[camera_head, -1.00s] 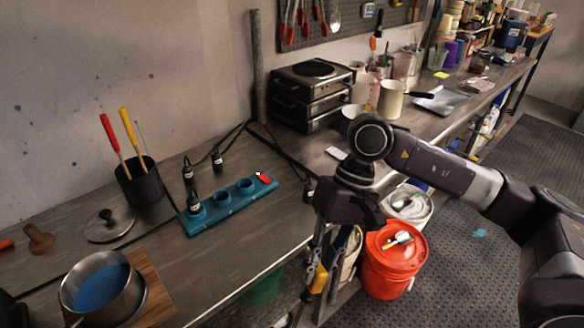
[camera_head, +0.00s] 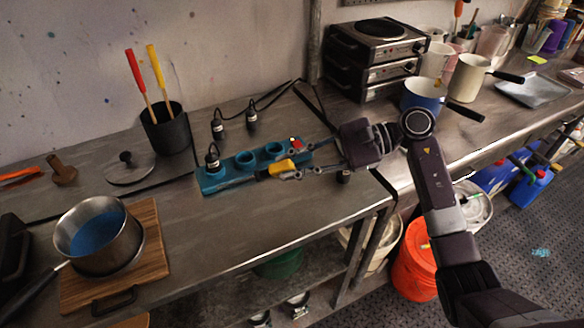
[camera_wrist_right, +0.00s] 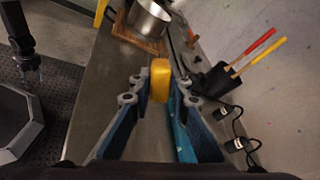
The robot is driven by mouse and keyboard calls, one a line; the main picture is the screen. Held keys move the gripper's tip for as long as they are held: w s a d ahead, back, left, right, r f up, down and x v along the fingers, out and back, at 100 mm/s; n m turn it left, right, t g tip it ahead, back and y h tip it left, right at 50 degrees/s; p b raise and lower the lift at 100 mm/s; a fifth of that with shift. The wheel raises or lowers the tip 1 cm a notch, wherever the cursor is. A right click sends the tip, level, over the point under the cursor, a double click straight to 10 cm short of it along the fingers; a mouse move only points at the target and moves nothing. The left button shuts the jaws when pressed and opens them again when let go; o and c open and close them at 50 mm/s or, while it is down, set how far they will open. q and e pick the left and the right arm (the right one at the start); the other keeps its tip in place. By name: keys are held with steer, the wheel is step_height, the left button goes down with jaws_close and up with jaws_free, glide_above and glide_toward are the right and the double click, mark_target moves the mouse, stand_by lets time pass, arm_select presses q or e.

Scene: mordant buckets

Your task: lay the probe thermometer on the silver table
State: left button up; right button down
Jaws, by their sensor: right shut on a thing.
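My right gripper (camera_head: 285,170) is shut on the yellow probe thermometer (camera_head: 282,166), near the front of the teal holder. In the right wrist view the yellow body (camera_wrist_right: 160,80) sits between my two fingertips. Its thin probe is hard to make out. The grey metal table (camera_head: 235,225), which looks like the silver one, lies beneath. I cannot tell whether the thermometer touches the table or holder. My left gripper (camera_wrist_right: 31,70) seems to show small at the left edge of the right wrist view; its jaws are too small to read.
The teal holder (camera_head: 240,183) with round holes stands behind the thermometer. A steel pot (camera_head: 100,250) with blue liquid sits on a wooden board (camera_head: 150,282) at left. A black cup (camera_head: 170,135) holds red and yellow handled tools. Bare tabletop lies in front of the holder.

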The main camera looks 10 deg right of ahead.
steer(key=shift+f, duration=0.5)
step_height(320, 180, down, 5)
steer(key=shift+f, duration=0.1)
steer(key=f+b, duration=0.1)
steer(key=b, duration=0.1)
steer(key=shift+f+b, duration=0.15)
steer(key=shift+b, duration=0.15)
steer(key=shift+f+b, duration=0.75)
steer(key=shift+b, duration=0.65)
arm_select(q)
steer(key=f, duration=0.3)
steer(key=w+f, duration=0.1)
steer(key=f, duration=0.1)
steer(key=shift+d+f, duration=0.2)
steer(key=shift+d, duration=0.1)
arm_select(e)
steer(key=c, duration=1.7)
jaws_free()
steer(key=shift+c, duration=0.2)
steer(key=v, duration=1.2)
